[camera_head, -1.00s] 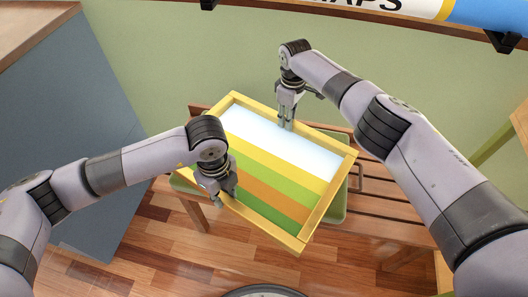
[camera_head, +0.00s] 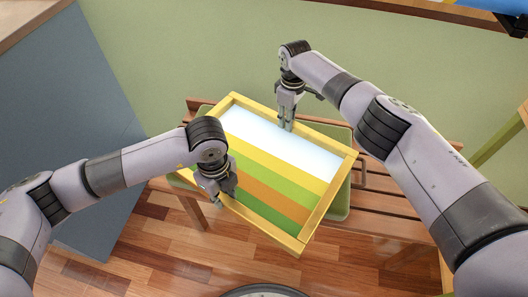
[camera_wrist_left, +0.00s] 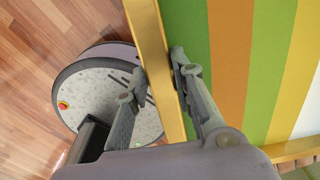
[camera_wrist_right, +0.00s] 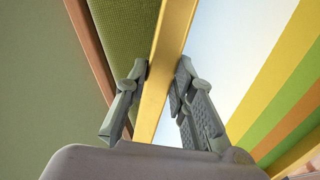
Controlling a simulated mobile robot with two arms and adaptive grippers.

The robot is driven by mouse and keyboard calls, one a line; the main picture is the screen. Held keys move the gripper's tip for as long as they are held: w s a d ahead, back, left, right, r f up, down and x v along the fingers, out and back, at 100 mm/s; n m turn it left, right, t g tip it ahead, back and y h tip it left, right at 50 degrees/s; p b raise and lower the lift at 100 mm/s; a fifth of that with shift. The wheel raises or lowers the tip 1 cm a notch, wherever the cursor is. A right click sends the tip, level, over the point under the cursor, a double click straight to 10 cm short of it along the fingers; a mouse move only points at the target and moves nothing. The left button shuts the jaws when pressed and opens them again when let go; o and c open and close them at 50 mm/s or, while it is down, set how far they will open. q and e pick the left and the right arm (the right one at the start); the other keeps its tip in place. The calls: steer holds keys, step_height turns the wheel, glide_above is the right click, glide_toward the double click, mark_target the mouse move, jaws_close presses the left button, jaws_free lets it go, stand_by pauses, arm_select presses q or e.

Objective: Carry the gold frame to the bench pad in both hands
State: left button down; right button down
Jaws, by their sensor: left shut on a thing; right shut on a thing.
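The gold frame (camera_head: 330,201) holds a striped picture in white, yellow, green and orange, and lies roughly flat in mid-view. My left gripper (camera_head: 218,190) is shut on its near left side; the left wrist view shows the fingers (camera_wrist_left: 160,90) on either side of the gold edge. My right gripper (camera_head: 287,122) is shut on the far side, and the right wrist view shows its fingers (camera_wrist_right: 158,85) around that edge. The green bench pad (camera_head: 343,200) shows below the frame, mostly hidden by it. I cannot tell whether frame and pad touch.
The slatted wooden bench (camera_head: 385,205) stands under the pad, along a green wall (camera_head: 200,50). A blue-grey cabinet (camera_head: 75,130) stands at the left. Wooden floor (camera_head: 150,250) is open in front of the bench.

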arm_select(q)
steer(key=shift+f+b, duration=0.7)
steer(key=shift+f, duration=0.15)
arm_select(e)
steer(key=shift+w+f, duration=0.1)
steer(key=shift+f, duration=0.6)
arm_select(q)
steer(key=c, duration=1.4)
jaws_free()
steer(key=shift+r, duration=0.1)
arm_select(e)
steer(key=c, duration=1.4)
jaws_free()
arm_select(q)
steer(key=shift+o, duration=0.2)
steer(key=shift+r, duration=0.1)
arm_select(e)
steer(key=shift+o, duration=0.2)
steer(key=shift+r, duration=0.25)
arm_select(q)
step_height(320, 180, up, 12)
arm_select(e)
step_height(320, 180, up, 12)
steer(key=shift+f, duration=0.25)
